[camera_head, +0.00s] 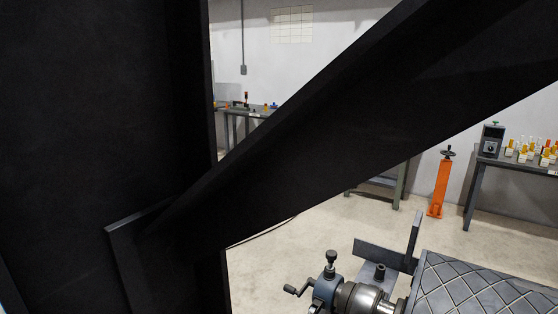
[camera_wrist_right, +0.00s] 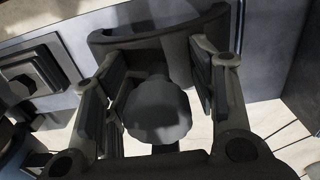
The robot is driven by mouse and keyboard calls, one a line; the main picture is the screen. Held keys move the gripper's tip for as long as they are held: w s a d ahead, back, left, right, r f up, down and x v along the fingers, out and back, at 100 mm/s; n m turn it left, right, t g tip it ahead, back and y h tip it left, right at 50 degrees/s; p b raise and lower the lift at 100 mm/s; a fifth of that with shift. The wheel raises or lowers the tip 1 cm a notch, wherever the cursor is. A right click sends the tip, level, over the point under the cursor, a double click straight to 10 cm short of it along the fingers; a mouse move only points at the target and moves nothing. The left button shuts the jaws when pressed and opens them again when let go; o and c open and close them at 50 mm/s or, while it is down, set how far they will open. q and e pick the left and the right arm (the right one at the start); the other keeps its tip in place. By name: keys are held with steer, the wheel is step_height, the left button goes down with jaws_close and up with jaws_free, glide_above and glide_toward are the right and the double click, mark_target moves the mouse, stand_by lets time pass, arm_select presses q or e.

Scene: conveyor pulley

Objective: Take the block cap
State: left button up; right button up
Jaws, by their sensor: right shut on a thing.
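In the right wrist view my right gripper (camera_wrist_right: 157,78) is shut on the block cap (camera_wrist_right: 150,38), a dark, thick, curved piece. The cap spans past both fingers at the top of that view. A grey, round, scalloped knob (camera_wrist_right: 157,110) shows between the fingers; I cannot tell whether it belongs to the cap. The exact contact of the fingers is hard to see in the dark. Neither gripper shows in the head view, where large black shapes cover the left and middle.
The pulley drum (camera_head: 480,285) with a diamond pattern lies at lower right, its shaft end (camera_head: 362,298) beside a blue crank device (camera_head: 326,285). An orange stand (camera_head: 440,185) and a workbench (camera_head: 510,163) with small parts stand behind. Pale floor between is open.

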steer(key=shift+s+f, duration=0.1)
steer(key=shift+f, duration=0.15)
steer(key=shift+d, duration=0.1)
jaws_close()
steer(key=shift+d+r+p, duration=0.15)
steer(key=shift+r+p, duration=0.25)
steer(key=shift+p, duration=0.3)
steer(key=shift+r, duration=0.15)
steer(key=shift+w+r+p, duration=0.2)
steer(key=shift+r+p, duration=0.1)
steer(key=shift+p, duration=0.2)
steer(key=shift+w+a+r+p, duration=0.15)
steer(key=shift+a+r+p, duration=0.05)
steer(key=shift+r+p, duration=3.7)
steer(key=shift+r, duration=0.4)
